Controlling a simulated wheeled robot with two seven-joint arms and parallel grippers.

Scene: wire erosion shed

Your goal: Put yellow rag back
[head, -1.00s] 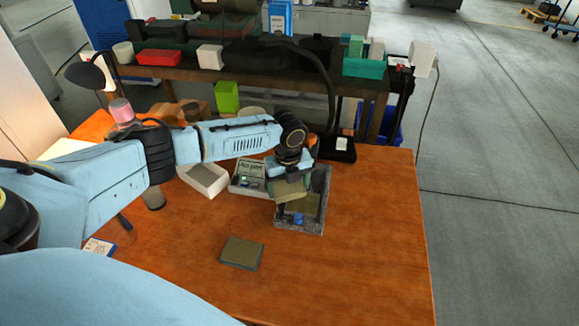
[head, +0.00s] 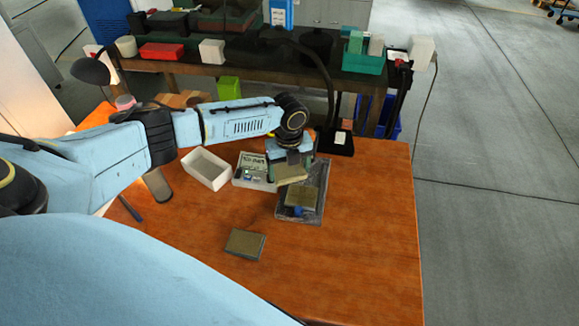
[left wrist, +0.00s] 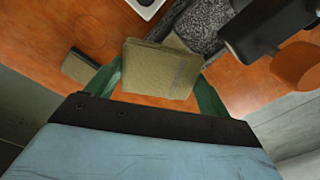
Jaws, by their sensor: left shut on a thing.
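My left gripper (head: 290,172) is shut on a yellowish-olive rag, a flat folded square (head: 291,176). It holds the rag above the back left part of a grey tray (head: 312,217). In the left wrist view the held rag (left wrist: 160,72) sits between the green fingers, with the grey tray (left wrist: 203,22) beyond it. A second olive piece (head: 302,196) lies in the tray, with a small blue thing (head: 298,210) near it. Another olive, dark-sided block (head: 245,243) lies on the table in front. My right gripper is not in view.
A white open box (head: 206,168) and a pale box with small items (head: 252,170) stand left of the tray. A black lamp base (head: 335,143) stands behind it. The orange table (head: 350,250) is clear at the front right.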

